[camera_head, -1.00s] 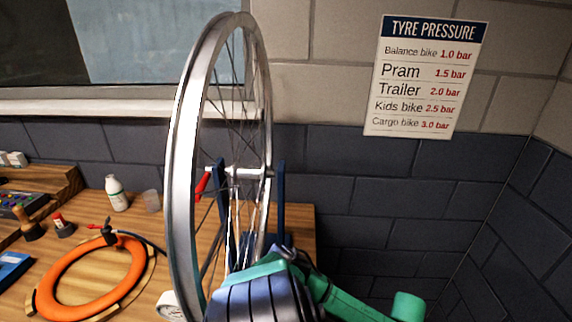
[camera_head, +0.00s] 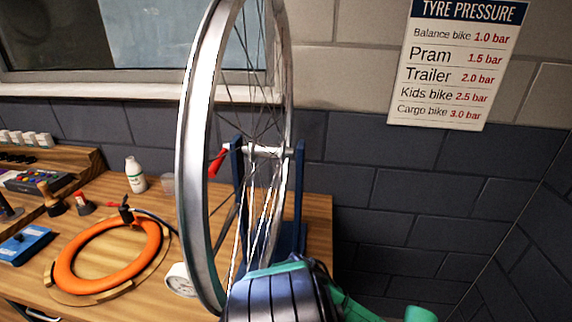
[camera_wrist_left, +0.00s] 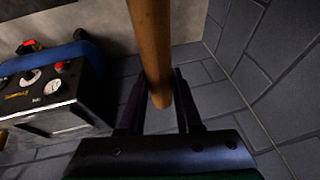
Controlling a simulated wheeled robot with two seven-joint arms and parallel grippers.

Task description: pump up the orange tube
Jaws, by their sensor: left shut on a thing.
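The orange tube (camera_head: 72,268) lies on a round wooden board on the bench in the head view. A black fitting (camera_head: 126,214) sits on its far side, and a thin dark hose runs from there to the right towards the wheel. A white round gauge (camera_head: 179,280) stands on the bench beside the wheel rim. In the left wrist view my left gripper (camera_wrist_left: 160,100) is shut on a round wooden handle (camera_wrist_left: 152,45). The handle's upper end leaves the picture. An arm of mine fills the bottom of the head view, with no fingers visible there. My right gripper is not seen.
A bare wheel (camera_head: 197,160) stands in a blue stand (camera_head: 299,195) right of the tube. A pressure chart (camera_head: 455,65) hangs on the wall. A white bottle (camera_head: 136,175) stands behind the tube. A black box with gauges (camera_wrist_left: 50,95) and a blue tank (camera_wrist_left: 62,55) show in the wrist view.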

